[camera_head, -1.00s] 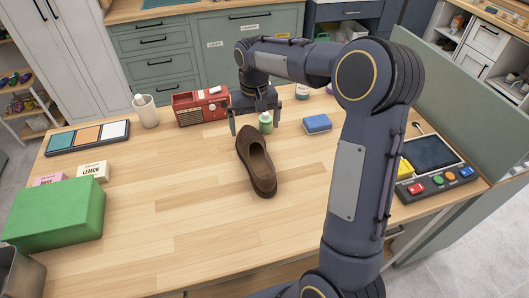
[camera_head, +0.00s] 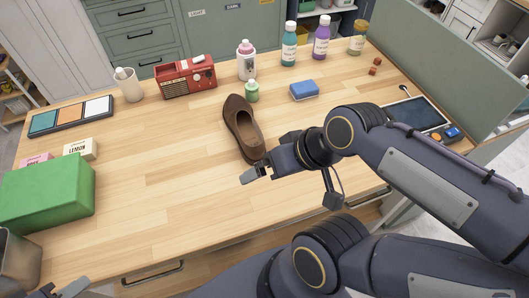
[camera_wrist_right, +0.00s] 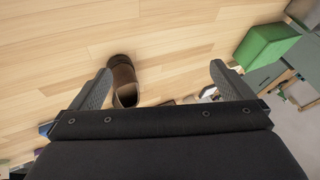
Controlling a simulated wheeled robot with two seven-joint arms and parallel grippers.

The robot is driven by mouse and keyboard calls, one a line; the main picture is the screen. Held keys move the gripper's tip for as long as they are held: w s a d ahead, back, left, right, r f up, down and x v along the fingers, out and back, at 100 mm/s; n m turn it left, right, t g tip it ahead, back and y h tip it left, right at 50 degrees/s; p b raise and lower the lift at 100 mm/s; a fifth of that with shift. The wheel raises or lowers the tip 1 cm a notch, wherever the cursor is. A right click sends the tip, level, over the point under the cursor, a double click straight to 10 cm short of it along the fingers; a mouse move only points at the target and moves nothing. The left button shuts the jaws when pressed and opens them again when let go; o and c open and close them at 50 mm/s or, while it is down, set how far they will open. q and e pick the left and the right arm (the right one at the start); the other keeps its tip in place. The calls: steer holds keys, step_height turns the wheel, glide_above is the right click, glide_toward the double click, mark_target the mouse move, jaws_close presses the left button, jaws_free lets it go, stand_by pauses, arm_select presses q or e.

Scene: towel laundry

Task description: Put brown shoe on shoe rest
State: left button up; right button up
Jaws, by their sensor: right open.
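My right gripper (camera_head: 290,188) is open and empty at the near end of the shoe, and the arm hides a little of that end. In the right wrist view its fingers (camera_wrist_right: 160,70) are wide apart. Part of my left gripper (camera_head: 70,289) shows at the bottom left edge, cut off. I cannot identify a shoe rest with certainty.
A blue sponge (camera_head: 304,91), a red radio (camera_head: 185,78) and several bottles stand along the back. A green box (camera_head: 48,196) is at the left. The table's left middle (camera_head: 150,165) is clear.

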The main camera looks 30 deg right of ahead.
steer(key=w+d+g+b, duration=0.2)
steer(key=w+d, duration=0.2)
steer(key=w, duration=0.4)
steer(key=m+g+h+b, duration=0.1)
steer(key=g+h+b, duration=0.2)
glide_above(245, 126)
steer(key=f, duration=0.8)
steer(key=shift+w+d, duration=0.15)
steer(key=shift+w, duration=0.05)
steer(key=shift+w+f, duration=0.2)
steer(key=shift+f, duration=0.5)
steer(key=f, duration=0.2)
steer(key=f+p, duration=0.1)
steer(key=f, duration=0.1)
steer(key=s+f, duration=0.1)
steer(key=f, duration=0.1)
steer(key=shift+f, duration=0.1)
steer(key=shift+w+f, duration=0.1)
steer(key=shift+f, duration=0.25)
steer(key=shift+c, duration=0.3)
steer(key=shift+r, duration=0.1)
steer(key=c, duration=1.3)
